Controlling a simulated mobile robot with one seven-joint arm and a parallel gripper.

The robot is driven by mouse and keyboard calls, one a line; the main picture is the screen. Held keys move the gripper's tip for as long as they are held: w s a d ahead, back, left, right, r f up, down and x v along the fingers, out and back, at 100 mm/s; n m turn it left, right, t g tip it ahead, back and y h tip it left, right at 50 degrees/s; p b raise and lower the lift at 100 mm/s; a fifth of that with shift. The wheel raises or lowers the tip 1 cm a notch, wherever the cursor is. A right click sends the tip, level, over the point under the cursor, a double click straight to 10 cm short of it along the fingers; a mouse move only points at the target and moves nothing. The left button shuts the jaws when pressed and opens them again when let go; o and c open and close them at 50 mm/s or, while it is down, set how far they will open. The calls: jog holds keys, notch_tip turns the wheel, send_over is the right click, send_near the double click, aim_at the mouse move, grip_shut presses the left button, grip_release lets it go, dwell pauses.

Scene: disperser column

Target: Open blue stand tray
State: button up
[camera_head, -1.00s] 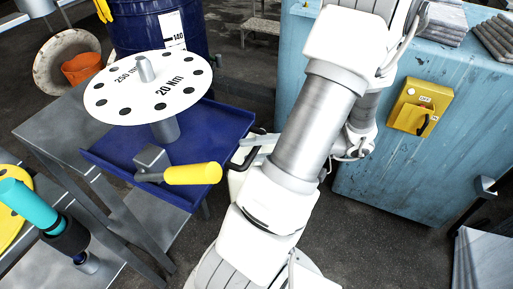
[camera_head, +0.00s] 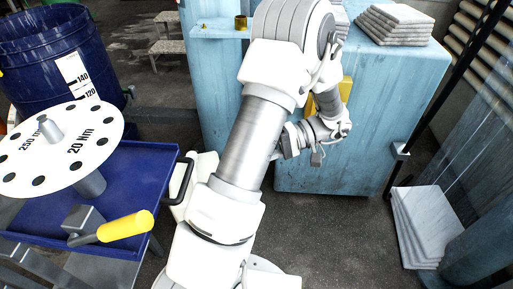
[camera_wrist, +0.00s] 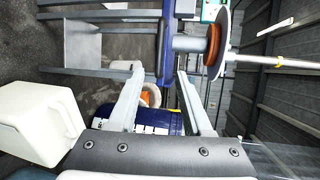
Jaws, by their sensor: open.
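The blue stand tray (camera_head: 147,172) is at the left in the head view, under a white round plate on a post. Its black handle (camera_head: 183,181) is on its right side, close to my arm. In the wrist view, what looks like the blue tray's edge (camera_wrist: 163,60) stands upright in the turned picture, beyond the fingers. My gripper (camera_wrist: 159,71) is open, its two pale fingers apart, with nothing held between them. In the head view my wrist is to the right of the tray, apart from it; the fingertips are hard to make out there.
On the tray are the white marked plate (camera_head: 62,146) and a yellow-handled tool (camera_head: 125,226). A blue barrel (camera_head: 50,60) stands behind. A light blue cabinet (camera_head: 385,120) stands behind my arm, with grey slabs (camera_head: 418,225) at its right. Dark floor between is free.

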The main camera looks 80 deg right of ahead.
jog(key=shift+v, duration=1.15)
jog(key=shift+w, duration=0.15)
